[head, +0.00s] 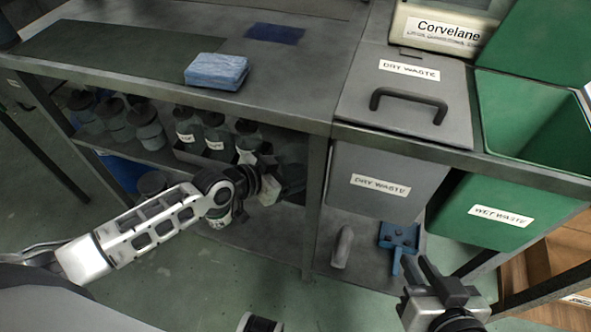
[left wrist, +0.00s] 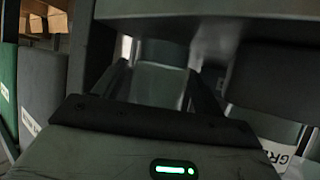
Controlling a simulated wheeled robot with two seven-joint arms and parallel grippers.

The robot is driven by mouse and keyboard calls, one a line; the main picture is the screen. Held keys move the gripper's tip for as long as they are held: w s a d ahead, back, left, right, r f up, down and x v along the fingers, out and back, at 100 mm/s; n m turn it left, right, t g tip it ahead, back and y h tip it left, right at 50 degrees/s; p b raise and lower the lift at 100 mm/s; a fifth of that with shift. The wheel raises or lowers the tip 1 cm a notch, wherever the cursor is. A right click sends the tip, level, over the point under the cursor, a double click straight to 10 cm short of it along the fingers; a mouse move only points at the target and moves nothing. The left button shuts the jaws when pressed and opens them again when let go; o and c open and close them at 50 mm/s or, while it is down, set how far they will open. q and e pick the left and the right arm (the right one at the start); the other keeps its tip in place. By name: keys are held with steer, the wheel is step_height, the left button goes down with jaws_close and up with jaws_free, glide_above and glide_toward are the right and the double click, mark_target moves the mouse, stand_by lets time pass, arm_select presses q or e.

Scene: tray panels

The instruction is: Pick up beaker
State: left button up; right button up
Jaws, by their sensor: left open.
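A grey, see-through beaker (head: 292,168) stands on the shelf under the counter, partly hidden behind my left gripper. My left gripper (head: 268,180) reaches in under the counter edge at the beaker. In the left wrist view the beaker (left wrist: 157,85) shows between the two dark fingers of my left gripper (left wrist: 160,92), which are open around it. Whether a finger touches it I cannot tell. My right gripper (head: 428,278) hangs low at the lower right, away from the shelf, and nothing shows in it.
Several labelled bottles (head: 186,128) stand left of the beaker. The counter (head: 300,95) overhangs the shelf, with a blue sponge (head: 217,71) on top. A grey dry waste bin (head: 378,178) and green wet waste bin (head: 500,210) stand to the right. A blue dustpan (head: 399,240) lies lower.

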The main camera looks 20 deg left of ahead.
mark_target(282, 163)
arm_select(q)
steer(key=shift+w+d+f, duration=0.15)
steer(key=shift+w+d, duration=0.05)
steer(key=shift+w, duration=0.05)
arm_select(e)
steer(key=shift+a+f, duration=0.1)
steer(key=shift+f, duration=0.2)
arm_select(q)
steer(key=c, duration=0.7)
steer(key=shift+c, duration=0.2)
arm_select(e)
steer(key=shift+w, duration=0.2)
arm_select(q)
steer(key=shift+r, duration=0.2)
arm_select(e)
steer(key=shift+r, duration=0.2)
